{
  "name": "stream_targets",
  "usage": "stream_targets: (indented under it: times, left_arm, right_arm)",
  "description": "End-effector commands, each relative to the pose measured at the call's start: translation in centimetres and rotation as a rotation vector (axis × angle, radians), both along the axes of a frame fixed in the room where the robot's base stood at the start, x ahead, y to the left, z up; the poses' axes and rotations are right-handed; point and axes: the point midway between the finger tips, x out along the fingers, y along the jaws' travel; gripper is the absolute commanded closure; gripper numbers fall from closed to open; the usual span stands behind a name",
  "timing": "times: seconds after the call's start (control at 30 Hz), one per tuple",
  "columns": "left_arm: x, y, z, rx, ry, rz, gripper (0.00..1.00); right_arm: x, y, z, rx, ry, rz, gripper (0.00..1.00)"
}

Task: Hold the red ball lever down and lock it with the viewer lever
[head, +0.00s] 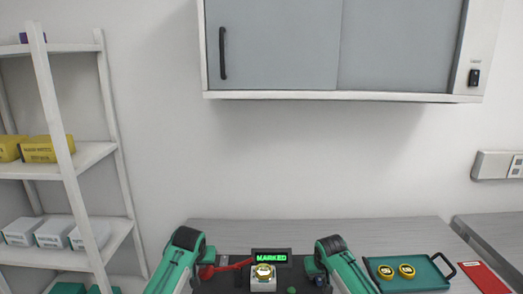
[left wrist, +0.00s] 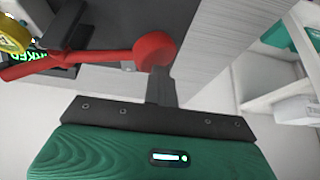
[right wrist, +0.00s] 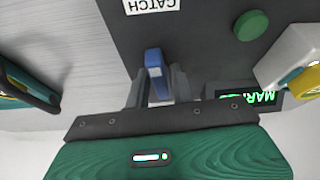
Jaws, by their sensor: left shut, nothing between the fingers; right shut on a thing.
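The red ball lever (head: 207,272) is at the left of the dark instrument, with its red arm running right toward the display. Its ball (left wrist: 155,50) is large in the left wrist view. My left gripper (left wrist: 160,85) is shut and empty, its tips right at the ball; whether they touch it is hard to tell. My right gripper (right wrist: 152,90) is shut on a blue-tipped lever (right wrist: 153,62) near a label reading CATCH, apparently the viewer lever. In the head view the arms partly hide both fingertips.
The instrument's display (head: 271,256) reads MARKED in green. A gold disc (head: 264,270) sits on a white block before it. A green button (right wrist: 251,25) is near the blue lever. A green tray (head: 437,283) with two gold discs and a red card (head: 484,278) lie at right.

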Motion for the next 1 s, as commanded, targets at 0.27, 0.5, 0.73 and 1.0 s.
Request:
stream_targets:
  times: [0.27, 0.5, 0.73, 1.0]
  left_arm:
    - [-0.04, -0.49, -0.01, -0.006, 0.000, -0.006, 1.00]
    - [-0.05, -0.51, -0.01, -0.006, 0.000, -0.007, 1.00]
    - [-0.04, -0.51, -0.02, -0.006, 0.000, -0.007, 1.00]
    - [-0.05, -0.51, -0.03, -0.006, 0.000, -0.007, 1.00]
  right_arm:
    - [-0.01, 0.17, 0.00, 0.003, 0.000, 0.264, 0.89]
    - [-0.05, 0.27, -0.03, 0.003, 0.000, 0.319, 0.89]
    - [-0.04, 0.28, -0.02, 0.004, 0.001, 0.339, 0.89]
    - [0.00, 0.32, 0.06, 0.004, 0.001, 0.584, 0.89]
